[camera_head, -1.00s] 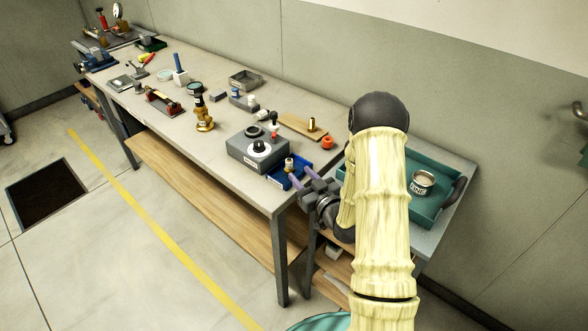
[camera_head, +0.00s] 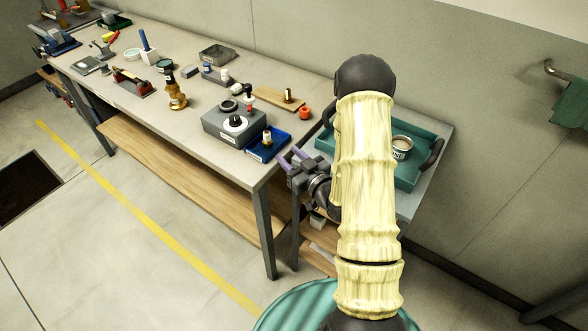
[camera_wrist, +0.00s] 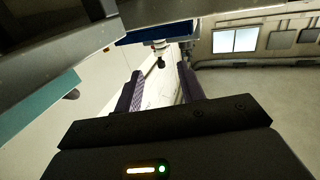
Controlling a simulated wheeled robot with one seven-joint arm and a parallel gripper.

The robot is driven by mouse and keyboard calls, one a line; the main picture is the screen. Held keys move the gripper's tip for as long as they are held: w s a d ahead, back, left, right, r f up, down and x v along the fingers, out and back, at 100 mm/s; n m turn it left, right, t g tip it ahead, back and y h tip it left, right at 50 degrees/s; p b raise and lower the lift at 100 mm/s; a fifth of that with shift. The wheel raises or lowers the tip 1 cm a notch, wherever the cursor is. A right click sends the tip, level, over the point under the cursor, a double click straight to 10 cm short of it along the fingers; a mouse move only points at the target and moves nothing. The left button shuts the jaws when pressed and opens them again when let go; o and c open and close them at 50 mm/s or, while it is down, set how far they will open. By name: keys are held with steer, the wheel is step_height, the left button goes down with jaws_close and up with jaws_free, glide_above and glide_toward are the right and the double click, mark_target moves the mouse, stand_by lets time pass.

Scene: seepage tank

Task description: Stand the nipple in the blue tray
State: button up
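The blue tray (camera_head: 281,149) sits at the near right corner of the long bench, beside a grey box. A small brass-coloured fitting with a pale part, which looks like the nipple (camera_head: 267,138), stands upright in the tray. My gripper (camera_head: 291,157) is just off the bench corner, to the right of and below the tray in the head view, apart from the nipple. Its two purple fingers are spread with nothing between them. In the wrist view, the open gripper (camera_wrist: 160,73) faces a blue edge of the tray (camera_wrist: 150,36) at the top.
A grey box with a round dial (camera_head: 226,125) stands beside the tray. A teal tray (camera_head: 408,180) with a tin (camera_head: 402,147) is on the side table at right.

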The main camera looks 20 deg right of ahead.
steer(key=s+a+r+m+g+h, duration=0.1)
steer(key=s+a+r+g+h, duration=0.1)
steer(key=s+g, duration=0.5)
steer(key=s+a+r+m+g+h, duration=0.2)
steer(key=s+g, duration=0.5)
steer(key=s, duration=0.5)
step_height(320, 180, up, 2)
steer(key=shift+a+r+m+h, duration=0.15)
steer(key=shift+m+h, duration=0.15)
steer(key=shift+h, duration=0.5)
step_height(320, 180, up, 10)
steer(key=p, duration=1)
